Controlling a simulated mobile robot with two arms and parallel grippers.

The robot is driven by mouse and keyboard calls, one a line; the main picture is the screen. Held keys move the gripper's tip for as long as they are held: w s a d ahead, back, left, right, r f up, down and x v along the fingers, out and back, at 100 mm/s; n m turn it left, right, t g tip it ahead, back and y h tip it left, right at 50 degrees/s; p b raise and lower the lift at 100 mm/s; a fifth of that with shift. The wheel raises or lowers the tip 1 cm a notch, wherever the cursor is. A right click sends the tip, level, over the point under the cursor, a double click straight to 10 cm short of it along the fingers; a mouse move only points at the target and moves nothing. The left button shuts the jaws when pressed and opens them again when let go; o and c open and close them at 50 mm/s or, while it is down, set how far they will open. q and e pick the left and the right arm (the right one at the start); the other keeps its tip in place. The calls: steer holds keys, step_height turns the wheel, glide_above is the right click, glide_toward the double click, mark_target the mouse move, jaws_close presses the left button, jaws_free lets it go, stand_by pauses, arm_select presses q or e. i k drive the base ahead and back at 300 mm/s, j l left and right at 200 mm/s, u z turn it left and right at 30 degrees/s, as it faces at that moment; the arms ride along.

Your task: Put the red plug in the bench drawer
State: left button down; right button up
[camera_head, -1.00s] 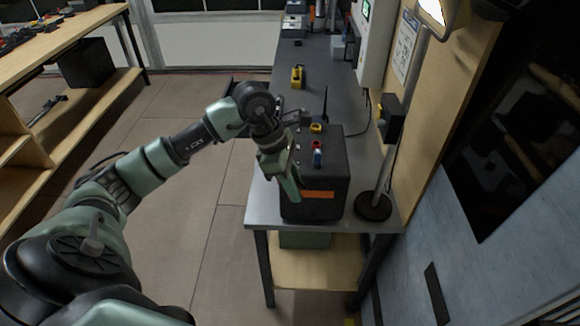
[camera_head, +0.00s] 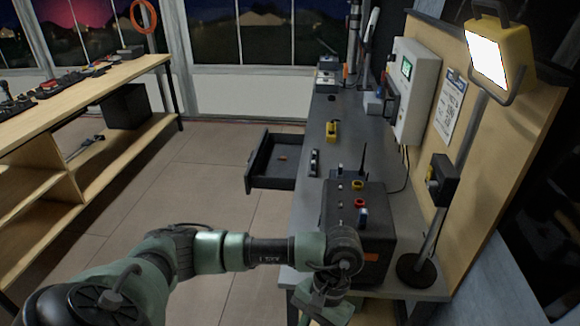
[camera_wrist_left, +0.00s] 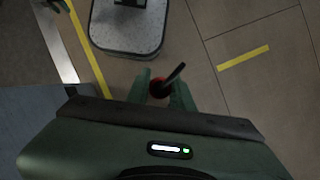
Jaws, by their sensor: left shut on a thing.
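The red plug (camera_wrist_left: 158,88), a round red piece with a dark stem, is between the fingertips of my left gripper (camera_wrist_left: 161,92) in the left wrist view, over the floor. The gripper is shut on it. In the head view my left gripper (camera_head: 322,306) is at the bottom edge, by the near end of the bench (camera_head: 318,115); the plug cannot be made out there. The bench drawer (camera_head: 272,182) is pulled out to the left of the bench, with a small brownish thing (camera_head: 283,157) inside.
A black box (camera_head: 380,225) with yellow, red and blue connectors on top stands at the bench's near end. A yellow-and-black item (camera_head: 332,131) and a dark device with an antenna (camera_head: 350,172) are farther along. A lamp stand (camera_head: 416,269) is at right. Floor left of the drawer is clear.

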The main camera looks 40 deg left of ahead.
mark_target(282, 153)
steer(key=j+z, duration=0.1)
steer(key=j, duration=0.75)
steer(key=k+j+z, duration=0.1)
steer(key=j, duration=0.75)
steer(key=k+j+z, duration=0.1)
steer(key=j, duration=0.75)
steer(key=i+j, duration=0.2)
steer(key=j, duration=0.15)
steer(key=i+j+z, duration=0.1)
steer(key=i+j, duration=0.35)
steer(key=j, duration=0.25)
steer(key=i+j+z, duration=0.1)
steer(key=j, duration=0.25)
steer(key=i+j, duration=0.3)
steer(key=i+j+z, duration=0.1)
steer(key=i+j, duration=0.15)
